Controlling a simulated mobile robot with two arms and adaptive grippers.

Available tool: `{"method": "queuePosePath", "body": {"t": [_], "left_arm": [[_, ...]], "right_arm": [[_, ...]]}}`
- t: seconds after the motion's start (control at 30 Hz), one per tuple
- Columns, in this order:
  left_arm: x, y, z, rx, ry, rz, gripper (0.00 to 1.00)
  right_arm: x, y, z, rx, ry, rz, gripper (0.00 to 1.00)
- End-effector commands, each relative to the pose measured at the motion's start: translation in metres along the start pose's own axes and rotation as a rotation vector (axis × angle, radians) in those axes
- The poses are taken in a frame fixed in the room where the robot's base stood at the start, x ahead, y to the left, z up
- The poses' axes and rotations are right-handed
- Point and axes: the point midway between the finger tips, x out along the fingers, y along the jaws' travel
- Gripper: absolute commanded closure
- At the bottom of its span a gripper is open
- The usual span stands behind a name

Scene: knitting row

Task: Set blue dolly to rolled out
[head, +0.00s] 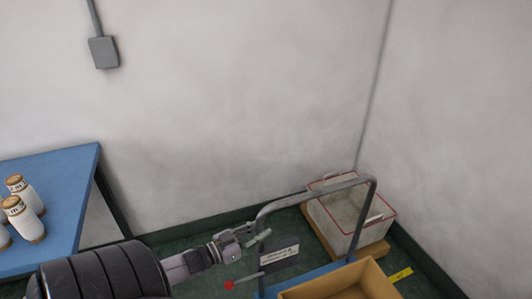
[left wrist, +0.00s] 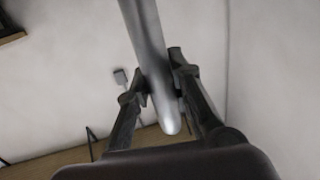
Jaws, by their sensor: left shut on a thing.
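The blue dolly (head: 308,277) stands on the floor at the lower middle of the head view, partly cut off by the frame's bottom edge. Its grey tube handle (head: 318,194) arches above it. My left gripper (head: 260,239) is at the left upright of the handle. In the left wrist view the two fingers (left wrist: 157,82) sit on either side of the grey tube (left wrist: 146,40), shut on it. The dolly's wheels are out of sight. My right gripper is not in view.
A tan box (head: 345,283) rides on the dolly. A white bin with a red rim (head: 338,228) stands behind it near the corner. A red-knobbed lever (head: 230,285) is left of the dolly. A blue table (head: 62,183) with white cones (head: 22,219) is at left.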

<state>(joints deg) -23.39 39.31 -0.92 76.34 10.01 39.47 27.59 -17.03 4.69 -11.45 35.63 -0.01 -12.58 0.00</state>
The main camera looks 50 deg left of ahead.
Motion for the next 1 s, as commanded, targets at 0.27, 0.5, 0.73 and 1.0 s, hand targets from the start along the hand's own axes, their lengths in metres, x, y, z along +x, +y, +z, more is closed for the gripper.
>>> {"method": "queuePosePath", "body": {"t": [0.27,0.5,0.73,1.0], "left_arm": [[-0.0039,-0.0007,0.0031,-0.001,-0.007,-0.002,1.0],[-0.0036,-0.0007,0.0029,0.0,-0.006,-0.002,0.7],[-0.0024,-0.0006,0.0014,0.0,-0.003,-0.001,0.59],[-0.0045,-0.0005,0.0012,0.0,-0.002,-0.001,0.59]], "right_arm": [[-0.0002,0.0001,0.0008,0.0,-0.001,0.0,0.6],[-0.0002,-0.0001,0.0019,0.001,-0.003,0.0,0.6],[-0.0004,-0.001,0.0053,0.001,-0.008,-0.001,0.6],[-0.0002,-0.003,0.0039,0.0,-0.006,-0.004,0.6]]}}
